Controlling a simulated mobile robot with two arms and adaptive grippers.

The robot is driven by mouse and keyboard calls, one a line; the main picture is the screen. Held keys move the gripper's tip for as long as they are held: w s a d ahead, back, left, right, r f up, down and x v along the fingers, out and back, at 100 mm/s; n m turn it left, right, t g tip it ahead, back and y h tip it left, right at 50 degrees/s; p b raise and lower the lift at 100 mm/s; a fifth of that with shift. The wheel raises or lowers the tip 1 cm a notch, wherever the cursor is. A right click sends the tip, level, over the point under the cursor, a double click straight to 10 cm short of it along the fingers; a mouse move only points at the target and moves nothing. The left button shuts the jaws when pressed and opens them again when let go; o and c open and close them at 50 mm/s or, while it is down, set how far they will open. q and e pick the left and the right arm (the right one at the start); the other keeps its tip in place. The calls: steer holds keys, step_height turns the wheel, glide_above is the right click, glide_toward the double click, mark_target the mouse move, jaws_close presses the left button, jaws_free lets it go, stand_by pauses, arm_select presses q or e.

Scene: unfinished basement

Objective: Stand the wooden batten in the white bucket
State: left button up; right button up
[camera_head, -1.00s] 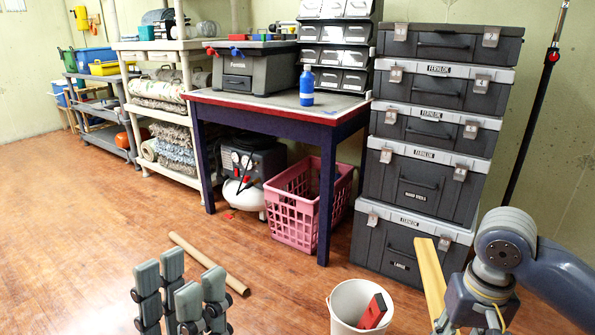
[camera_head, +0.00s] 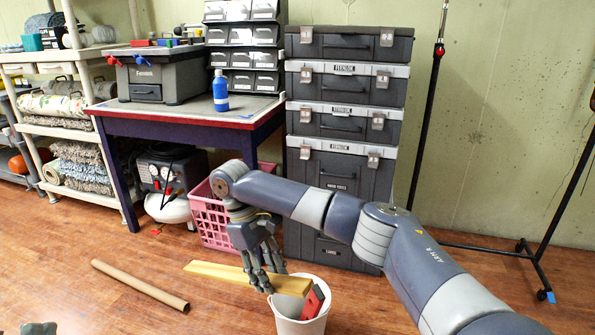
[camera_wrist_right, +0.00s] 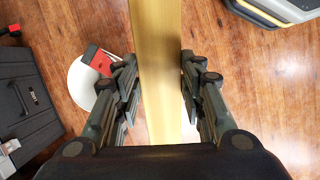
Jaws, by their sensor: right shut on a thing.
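The wooden batten (camera_head: 212,272) is a pale yellow bar lying nearly level in my right gripper (camera_head: 262,280). In the right wrist view the batten (camera_wrist_right: 160,60) runs between the two sets of fingers. The white bucket (camera_head: 285,325) stands on the floor at the bottom of the head view, and the batten's right end shows over its back rim. A red object (camera_head: 312,303) leans inside the bucket. The right wrist view shows the bucket (camera_wrist_right: 80,92) left of the batten. Only a tip of my left gripper (camera_head: 38,329) shows at the bottom left.
A brown tube (camera_head: 140,285) lies on the floor left of the bucket. A stack of dark cases (camera_head: 335,205), a pink crate (camera_head: 208,222) and a workbench (camera_head: 190,118) stand behind. A stand leg (camera_head: 480,248) is at right. Floor between is clear.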

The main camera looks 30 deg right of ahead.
arm_select(q)
step_height(320, 180, down, 15)
steer(key=w+a+g+y+p, duration=0.25)
steer(key=g+p, duration=0.35)
steer(key=g, duration=0.4)
arm_select(e)
steer(key=w+d+r+n+t+h, duration=0.45)
steer(key=w+d+n+h, duration=0.35)
steer(key=d+n+h, duration=0.4)
arm_select(q)
steer(key=s+a+f+g+y+p, duration=0.2)
steer(key=s+f+g, duration=0.3)
steer(key=s, duration=0.3)
steer(key=s+a+f+n+g+y+p, duration=0.1)
steer(key=s+a+f+g+y+p, duration=0.1)
steer(key=s+f+g, duration=0.3)
steer(key=s+a+g+p, duration=0.1)
steer(key=s, duration=0.2)
steer(key=shift+s+f, duration=0.2)
steer(key=shift+f, duration=0.2)
arm_select(e)
steer(key=w+d+r+n+t, duration=0.4)
steer(key=r+n+t, duration=0.4)
steer(key=r+t, duration=0.2)
steer(key=shift+w+n+t, duration=0.15)
steer(key=shift+n+t, duration=0.2)
steer(key=shift+n, duration=0.05)
arm_select(q)
steer(key=shift+f, duration=0.1)
